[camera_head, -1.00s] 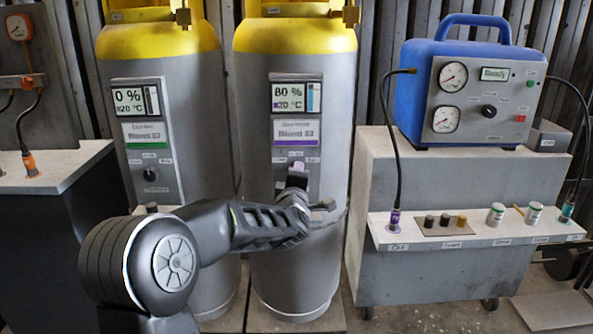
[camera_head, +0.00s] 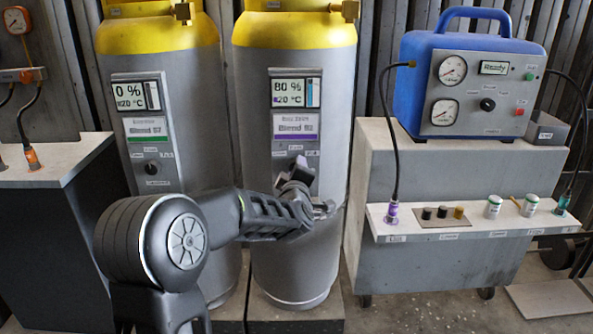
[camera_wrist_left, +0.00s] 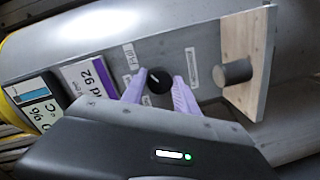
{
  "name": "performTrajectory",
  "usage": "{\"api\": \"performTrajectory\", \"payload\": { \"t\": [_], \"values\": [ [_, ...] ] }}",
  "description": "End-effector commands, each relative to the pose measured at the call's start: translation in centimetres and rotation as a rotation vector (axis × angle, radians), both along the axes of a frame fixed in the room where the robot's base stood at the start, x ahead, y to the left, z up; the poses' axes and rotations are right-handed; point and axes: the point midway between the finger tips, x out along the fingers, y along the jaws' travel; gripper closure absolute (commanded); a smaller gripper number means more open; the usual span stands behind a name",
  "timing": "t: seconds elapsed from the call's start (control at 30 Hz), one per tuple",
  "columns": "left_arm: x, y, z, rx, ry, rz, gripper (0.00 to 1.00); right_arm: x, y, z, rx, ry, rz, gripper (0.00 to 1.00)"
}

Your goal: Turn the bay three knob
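The right grey cylinder (camera_head: 335,170) with a yellow top carries a panel with a display (camera_head: 295,93) reading 80 % and a purple-striped label (camera_head: 295,127). Its knob is hidden behind my left gripper (camera_head: 302,163) in the head view. In the left wrist view the black round knob (camera_wrist_left: 159,81) lies between the tips of the two lilac fingers of my left gripper (camera_wrist_left: 160,78). The fingers are spread, with a narrow gap to the knob; contact cannot be made out. My right gripper is not in view.
The left cylinder (camera_head: 218,120) has a 0 % display and its own black knob (camera_head: 151,167). A blue machine (camera_head: 410,85) stands on a grey cart (camera_head: 375,250) at the right. A wooden plate with a grey peg (camera_wrist_left: 236,72) is close to the fingers in the wrist view.

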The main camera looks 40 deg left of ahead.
Motion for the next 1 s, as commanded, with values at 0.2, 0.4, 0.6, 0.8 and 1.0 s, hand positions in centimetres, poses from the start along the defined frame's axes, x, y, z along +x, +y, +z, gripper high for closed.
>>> {"api": "performTrajectory", "payload": {
  "t": [0.2,0.4,0.6,0.8,1.0],
  "values": [
    [0.0,0.0,-0.1,-0.001,0.001,0.0,0.46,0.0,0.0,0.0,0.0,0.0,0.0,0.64],
    [0.0,0.0,0.0,-0.001,-0.001,0.0,0.43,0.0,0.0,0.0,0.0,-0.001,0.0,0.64],
    [-0.5,-0.3,0.1,-0.001,-0.001,0.001,0.43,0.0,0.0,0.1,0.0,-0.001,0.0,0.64],
    [-2.6,-1.7,0.5,-0.001,-0.002,0.0,0.43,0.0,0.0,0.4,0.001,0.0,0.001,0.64],
    [-5.3,-3.6,0.7,-0.002,-0.002,-0.001,0.43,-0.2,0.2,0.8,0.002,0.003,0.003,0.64]
  ]
}}
